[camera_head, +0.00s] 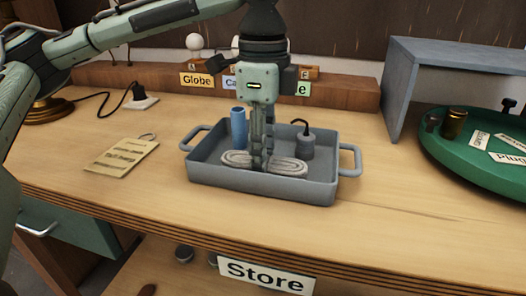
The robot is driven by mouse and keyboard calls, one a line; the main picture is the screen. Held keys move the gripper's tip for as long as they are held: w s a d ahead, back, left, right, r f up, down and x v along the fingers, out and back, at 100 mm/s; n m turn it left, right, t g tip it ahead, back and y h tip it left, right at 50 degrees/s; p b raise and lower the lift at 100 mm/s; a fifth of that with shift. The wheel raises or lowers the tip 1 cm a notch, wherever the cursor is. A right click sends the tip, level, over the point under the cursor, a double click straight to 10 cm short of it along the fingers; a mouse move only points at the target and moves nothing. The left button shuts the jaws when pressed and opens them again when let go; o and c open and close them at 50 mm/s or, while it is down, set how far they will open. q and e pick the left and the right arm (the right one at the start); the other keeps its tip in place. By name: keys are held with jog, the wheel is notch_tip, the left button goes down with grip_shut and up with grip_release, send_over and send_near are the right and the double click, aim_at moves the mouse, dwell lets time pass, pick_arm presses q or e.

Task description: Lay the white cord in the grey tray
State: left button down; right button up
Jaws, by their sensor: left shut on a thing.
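The white cord (288,167) is a coiled, flattened bundle low inside the grey tray (264,188), near its front wall. My left gripper (264,165) points straight down into the tray, its fingers shut on the middle of the cord. The fingers hide the centre of the bundle. I cannot tell whether the cord rests on the tray floor or hangs just above it. My right gripper is not in view.
The tray also holds a blue cylinder (239,129) and a grey plug-like piece (305,140) behind the cord. A yellow tag (121,155) lies to the left. A green round tray (450,160) with labels stands right, beside a grey shelf (398,85). Bare wood lies between.

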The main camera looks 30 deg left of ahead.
pick_arm(q)
jog(key=c, duration=1.5)
grip_release()
jog(key=shift+f, duration=0.15)
jog(key=shift+o, duration=0.2)
notch_tip(320, 180, up, 12)
jog(key=shift+r, duration=0.2)
